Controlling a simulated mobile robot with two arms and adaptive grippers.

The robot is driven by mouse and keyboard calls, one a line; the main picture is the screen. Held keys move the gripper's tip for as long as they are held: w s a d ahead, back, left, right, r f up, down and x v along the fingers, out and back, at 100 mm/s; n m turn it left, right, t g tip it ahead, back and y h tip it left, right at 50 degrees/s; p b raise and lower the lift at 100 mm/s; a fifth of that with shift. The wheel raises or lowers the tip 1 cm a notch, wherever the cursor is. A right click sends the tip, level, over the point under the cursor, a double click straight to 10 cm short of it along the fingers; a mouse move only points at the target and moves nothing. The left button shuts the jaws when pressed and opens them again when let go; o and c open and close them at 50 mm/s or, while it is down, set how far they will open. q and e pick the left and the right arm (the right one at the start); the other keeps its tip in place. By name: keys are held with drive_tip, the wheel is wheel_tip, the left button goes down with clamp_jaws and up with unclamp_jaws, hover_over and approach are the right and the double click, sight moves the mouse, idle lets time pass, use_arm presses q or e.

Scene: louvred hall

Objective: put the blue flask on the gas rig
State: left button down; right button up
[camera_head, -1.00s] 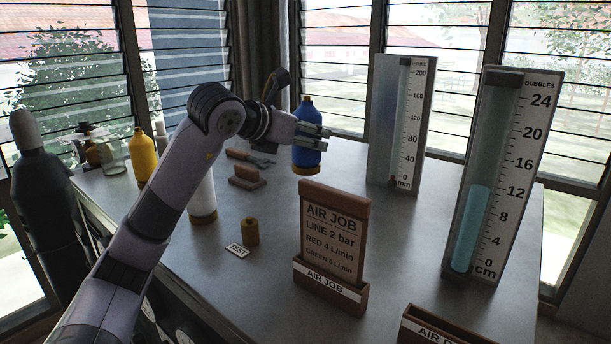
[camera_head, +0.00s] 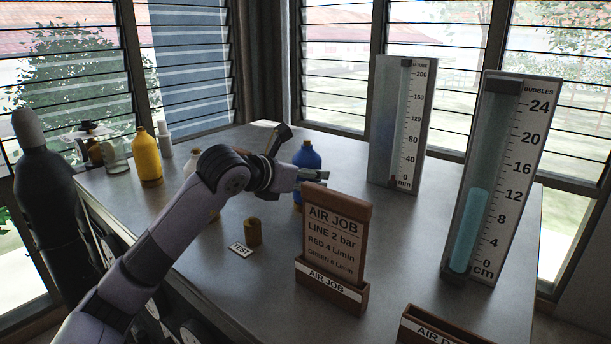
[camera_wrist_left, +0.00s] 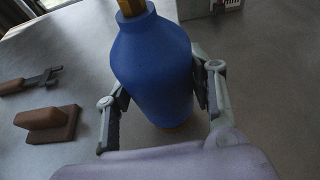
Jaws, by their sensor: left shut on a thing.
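No object is clearly marked as the gas rig. My right gripper is not in view.
The wooden AIR JOB sign (camera_head: 335,240) stands close in front of the flask. Two tall gauges (camera_head: 385,120) (camera_head: 480,215) stand to the right. A yellow bottle (camera_head: 148,158), a brown jar (camera_head: 254,232) and a TEST card (camera_head: 240,250) stand left.

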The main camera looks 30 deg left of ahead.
use_arm(q)
drive_tip(key=shift+f, duration=0.1)
drive_tip(key=c, duration=0.7)
unclamp_jaws()
drive_tip(key=shift+s, duration=0.2)
drive_tip(key=shift+r+b+v, duration=0.2)
drive_tip(key=shift+b+v, duration=2.55)
drive_tip(key=shift+v, duration=3.1)
